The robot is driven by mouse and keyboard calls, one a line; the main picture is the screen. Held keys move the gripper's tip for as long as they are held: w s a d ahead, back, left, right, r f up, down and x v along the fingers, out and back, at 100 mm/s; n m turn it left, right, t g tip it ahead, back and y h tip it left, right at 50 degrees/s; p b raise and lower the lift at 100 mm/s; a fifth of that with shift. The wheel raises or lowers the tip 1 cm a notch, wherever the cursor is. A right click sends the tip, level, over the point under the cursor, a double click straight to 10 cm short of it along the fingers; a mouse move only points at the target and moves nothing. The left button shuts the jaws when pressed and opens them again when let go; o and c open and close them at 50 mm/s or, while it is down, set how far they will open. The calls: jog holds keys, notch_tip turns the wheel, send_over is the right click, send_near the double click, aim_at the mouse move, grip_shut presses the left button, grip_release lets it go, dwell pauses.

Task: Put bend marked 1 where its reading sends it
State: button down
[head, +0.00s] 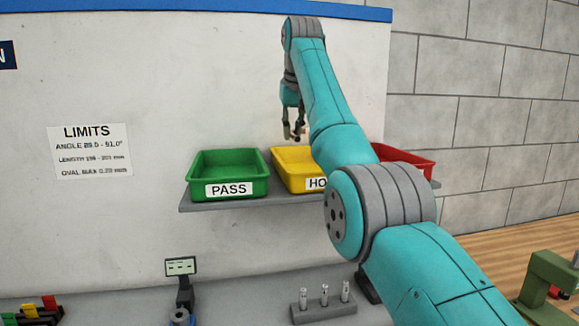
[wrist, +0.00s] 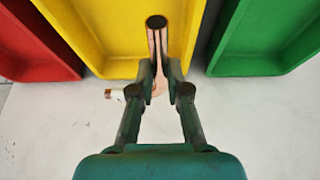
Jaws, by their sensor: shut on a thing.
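My gripper (head: 294,134) is raised in front of the wall, over the yellow HOLD tray (head: 285,172). In the wrist view, my gripper (wrist: 159,85) is shut on a copper bend (wrist: 158,42). One open end of the bend points toward the yellow tray (wrist: 105,35). A short end with a pale patch shows at the left, behind a finger; I cannot read a number on it. The green PASS tray (head: 229,180) is on the left of the shelf. The red tray (head: 408,158) is on the right, partly hidden by my arm.
The trays stand on a grey shelf (head: 225,204). A LIMITS sheet (head: 90,150) hangs on the wall; its figures are blurred. Below are a small display (head: 181,266), too small to read, a block with metal pins (head: 324,303) and a green machine (head: 546,285).

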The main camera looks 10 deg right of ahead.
aim_at(292, 171)
jog(key=shift+s+f, duration=0.1)
jog(key=shift+f, duration=4.25)
jog(key=shift+f, duration=0.1)
